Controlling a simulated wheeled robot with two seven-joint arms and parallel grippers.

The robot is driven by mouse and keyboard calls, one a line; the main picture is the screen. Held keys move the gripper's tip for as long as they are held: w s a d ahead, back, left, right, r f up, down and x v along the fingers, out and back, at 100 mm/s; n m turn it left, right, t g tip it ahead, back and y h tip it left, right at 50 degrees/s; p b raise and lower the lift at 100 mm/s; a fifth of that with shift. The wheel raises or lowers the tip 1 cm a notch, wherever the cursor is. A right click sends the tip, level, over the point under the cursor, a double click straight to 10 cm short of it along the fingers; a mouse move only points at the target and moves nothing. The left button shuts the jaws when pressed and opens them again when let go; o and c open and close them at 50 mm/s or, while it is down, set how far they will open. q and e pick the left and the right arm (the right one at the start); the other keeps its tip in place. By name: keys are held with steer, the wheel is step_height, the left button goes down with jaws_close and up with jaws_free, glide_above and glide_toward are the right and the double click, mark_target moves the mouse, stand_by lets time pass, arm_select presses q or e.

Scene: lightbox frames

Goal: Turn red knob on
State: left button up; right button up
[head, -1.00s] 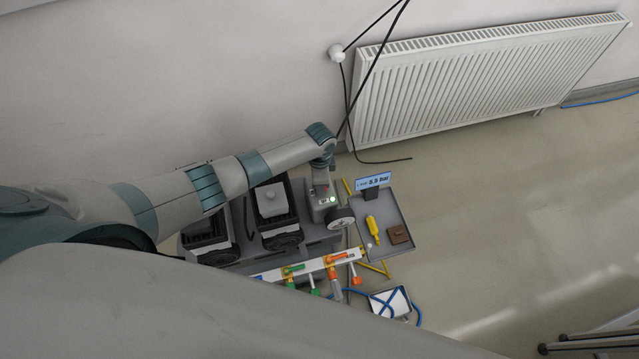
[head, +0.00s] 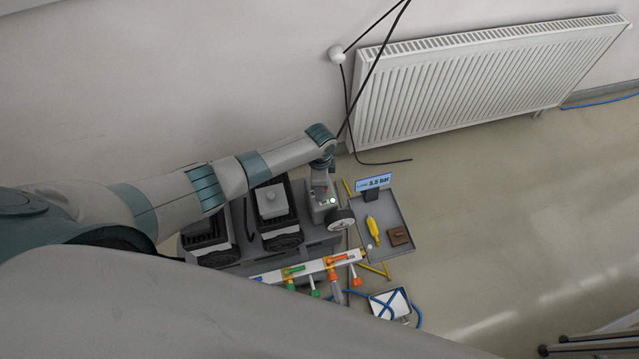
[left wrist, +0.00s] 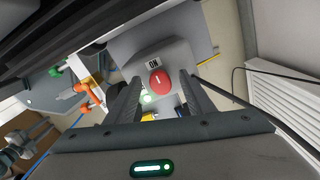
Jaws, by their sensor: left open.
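The red knob (left wrist: 160,82) shows in the left wrist view on a grey box, with a short white line on its face. My right gripper is not in view.
A display (head: 374,182) reading about 5.5 bar stands on a grey tray (head: 395,252) with a yellow bottle-like item (head: 373,230) and a brown block (head: 398,236). Pipework with orange and green valves (head: 310,268) lies in front. A radiator (head: 480,85) is on the wall.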

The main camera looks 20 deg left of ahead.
arm_select(q)
steer(key=shift+r, duration=0.1)
step_height(320, 180, up, 17)
steer(key=b, duration=0.1)
stand_by(0.7)
stand_by(0.5)
